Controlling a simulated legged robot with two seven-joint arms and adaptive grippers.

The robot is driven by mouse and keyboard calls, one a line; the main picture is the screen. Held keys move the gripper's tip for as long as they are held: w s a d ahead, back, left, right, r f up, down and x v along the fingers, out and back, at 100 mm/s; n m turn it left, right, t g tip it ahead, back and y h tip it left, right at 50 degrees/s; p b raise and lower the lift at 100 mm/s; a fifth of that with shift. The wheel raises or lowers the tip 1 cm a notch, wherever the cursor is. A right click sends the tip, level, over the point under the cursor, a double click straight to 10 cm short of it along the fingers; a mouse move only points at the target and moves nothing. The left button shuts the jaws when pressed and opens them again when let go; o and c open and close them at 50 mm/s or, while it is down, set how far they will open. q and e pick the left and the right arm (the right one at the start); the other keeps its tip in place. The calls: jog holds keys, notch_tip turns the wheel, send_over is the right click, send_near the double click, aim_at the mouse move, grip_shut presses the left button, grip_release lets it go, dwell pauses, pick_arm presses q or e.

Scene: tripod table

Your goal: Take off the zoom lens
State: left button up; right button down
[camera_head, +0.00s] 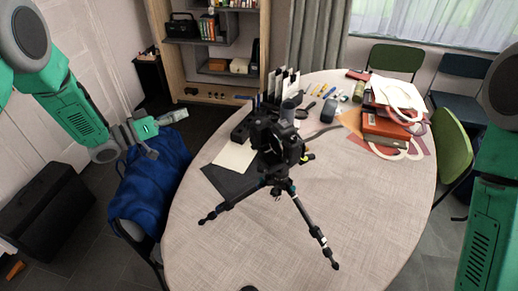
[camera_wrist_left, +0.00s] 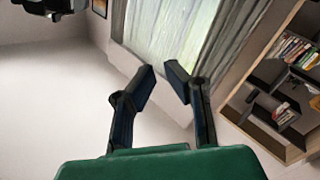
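A black camera (camera_head: 275,141) sits on top of a small black tripod (camera_head: 289,188) on the oval table, right of centre in the head view. Its dark body and lens blend together, so I cannot make out where the zoom lens begins. My left gripper (camera_head: 147,143) is to the left of the table, above the blue-covered chair, well apart from the camera. In the left wrist view the left gripper (camera_wrist_left: 160,72) has its two fingers apart with nothing between them. My right arm shows at the right edge of the head view, but its gripper is out of view.
The oval table (camera_head: 360,222) has clear room at its front and right. A black organizer (camera_head: 245,124), a dark folder (camera_head: 228,182) and a grey speaker-like object (camera_head: 329,110) lie around the tripod. A blue-covered chair (camera_head: 150,190) stands left.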

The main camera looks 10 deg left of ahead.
pick_arm(q)
jog(key=shift+s+a+r+p, duration=0.2)
jog(key=shift+s+r+p, duration=0.15)
jog(key=shift+s+r, duration=0.15)
jog(key=s+a+r, duration=0.4)
jog(key=s+r, duration=0.2)
jog(key=s, duration=0.3)
jog(key=s+a+r+m+t+h, duration=0.1)
jog(key=s+a+r, duration=0.3)
jog(key=s+r, duration=0.3)
jog(key=s+a+r+t+h, duration=0.1)
jog(key=s+a+r, duration=0.2)
jog(key=s, duration=0.9)
notch_tip(320, 180, up, 3)
jog(key=shift+a+r, duration=0.15)
jog(key=shift+a, duration=0.25)
dwell(2.7)
grip_shut()
jog(key=shift+s+a, duration=0.5)
jog(key=shift+a, duration=0.05)
dwell(0.5)
